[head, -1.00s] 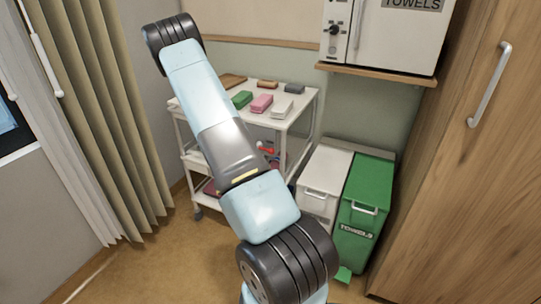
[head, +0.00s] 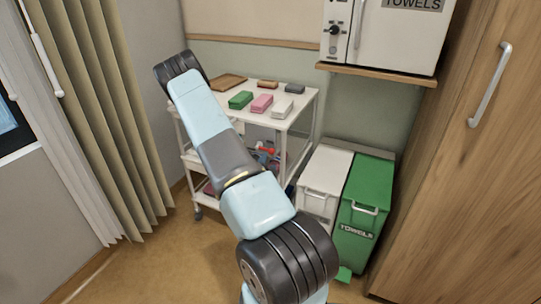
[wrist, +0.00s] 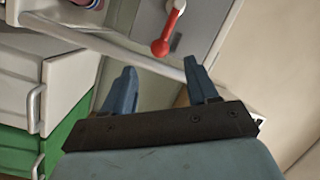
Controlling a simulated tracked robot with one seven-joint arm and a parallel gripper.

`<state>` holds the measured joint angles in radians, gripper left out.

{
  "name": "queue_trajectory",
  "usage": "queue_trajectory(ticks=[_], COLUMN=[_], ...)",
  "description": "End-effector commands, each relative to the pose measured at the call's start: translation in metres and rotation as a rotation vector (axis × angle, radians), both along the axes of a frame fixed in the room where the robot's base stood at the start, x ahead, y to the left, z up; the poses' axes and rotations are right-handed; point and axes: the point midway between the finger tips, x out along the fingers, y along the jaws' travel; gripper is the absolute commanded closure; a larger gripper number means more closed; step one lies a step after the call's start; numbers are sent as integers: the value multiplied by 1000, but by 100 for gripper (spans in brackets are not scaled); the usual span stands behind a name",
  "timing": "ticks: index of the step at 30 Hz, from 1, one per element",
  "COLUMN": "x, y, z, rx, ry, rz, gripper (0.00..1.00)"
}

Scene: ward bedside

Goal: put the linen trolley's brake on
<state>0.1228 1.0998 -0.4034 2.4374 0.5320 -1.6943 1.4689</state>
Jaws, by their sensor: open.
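The white linen trolley (head: 300,92) stands against the back wall in the head view, with folded items on its top. In the wrist view a red lever with a round knob (wrist: 160,46) sits on a pale panel of what looks like the trolley (wrist: 205,22). My gripper (wrist: 161,82) is open and empty, its two blue-grey fingers pointing toward the trolley. The lever's knob appears above and between the fingertips, apart from them. My arm hides part of the trolley in the head view, and my gripper is not visible there.
A white bin (head: 325,170) and a green towels bin (head: 362,205) stand right of the trolley. A towel cabinet (head: 385,35) is on a wall shelf above. A wooden wardrobe (head: 455,170) fills the right side, and a curtain (head: 95,110) hangs at left. Front-left floor is clear.

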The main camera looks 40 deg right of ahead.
Motion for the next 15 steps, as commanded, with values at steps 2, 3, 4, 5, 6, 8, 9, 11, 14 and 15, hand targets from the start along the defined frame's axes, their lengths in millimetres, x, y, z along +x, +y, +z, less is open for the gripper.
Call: queue_trajectory(ticks=[2,3,4,5,6,8,9,11,14,15], x=[9,14,17,20,24,29,32,37,42,43], y=[-11,-17,-21,-24,-29,-36,-40,-45,-50,-52], z=[1,1,1,1,0,1,0,0,0,0], rx=[-2,-1,-2,-1,0,-2,0,0,1,1], ry=[-3,-2,-3,-2,-2,-3,-1,-2,0,-1], rz=[-1,-1,-1,0,0,-1,-2,0,-1,0], gripper=[42,42,42,42,42,42,42,42,42,42])
